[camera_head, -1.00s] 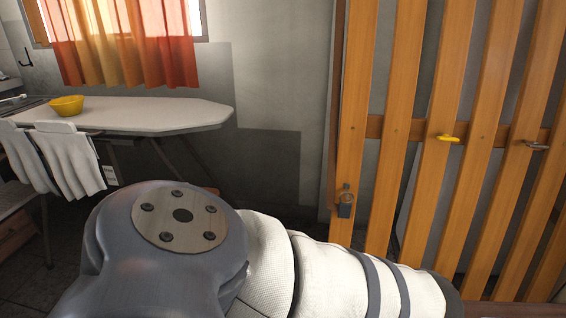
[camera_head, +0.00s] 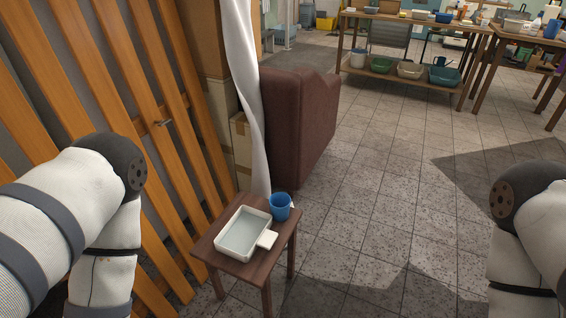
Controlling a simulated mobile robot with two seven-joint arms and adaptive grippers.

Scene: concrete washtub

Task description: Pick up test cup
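A blue cup (camera_head: 280,206) stands upright at the back right corner of a small dark wooden stool (camera_head: 228,266). It is the only cup I see close by; I cannot tell from a label whether it is the test cup. A white rectangular tray (camera_head: 228,254) with a handle lies on the same stool, beside the cup. My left arm comes in at the left and my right arm at the right edge. Both grippers are out of the picture, so nothing shows of what they hold.
An orange slatted wooden partition (camera_head: 165,100) stands close on the left. Behind the stool are a white curtain (camera_head: 247,90), cardboard boxes (camera_head: 241,140) and a brown upholstered piece (camera_head: 300,125). Tables with basins (camera_head: 409,69) stand far back. The tiled floor (camera_head: 390,190) right of the stool is clear.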

